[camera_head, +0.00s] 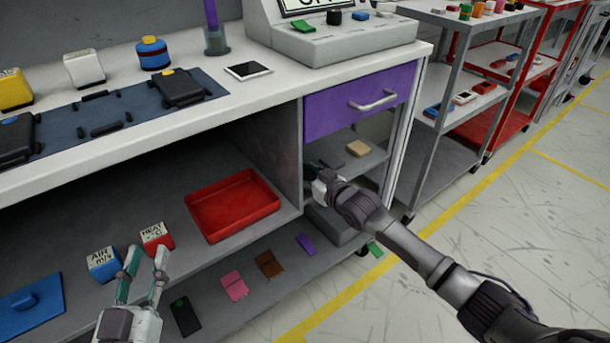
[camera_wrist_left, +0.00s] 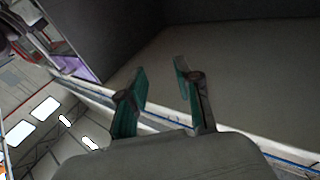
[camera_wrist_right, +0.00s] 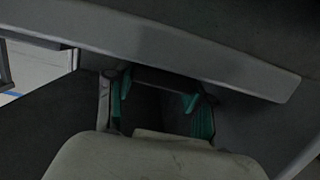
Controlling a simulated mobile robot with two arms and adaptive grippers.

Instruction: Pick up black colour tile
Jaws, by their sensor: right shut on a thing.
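My right gripper (camera_head: 316,172) reaches into the compartment under the purple drawer; its fingertips are mostly hidden in the head view. In the right wrist view its teal-padded fingers (camera_wrist_right: 160,95) stand apart, with a dark flat edge (camera_wrist_right: 165,80) between them. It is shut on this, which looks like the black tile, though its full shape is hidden. A tan tile (camera_head: 358,148) lies on the compartment's shelf to the right of it. My left gripper (camera_head: 146,264) is open and empty in front of the lower shelves; its open fingers also show in the left wrist view (camera_wrist_left: 160,85).
The shelf edge (camera_wrist_right: 210,60) runs close above the right fingers in the right wrist view. A red tray (camera_head: 232,232) and AIR (camera_head: 104,265) and HEAT (camera_head: 155,236) blocks stand near the left gripper. Pink (camera_head: 234,286), brown (camera_head: 268,264) and purple (camera_head: 305,244) tiles lie on the bottom shelf.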

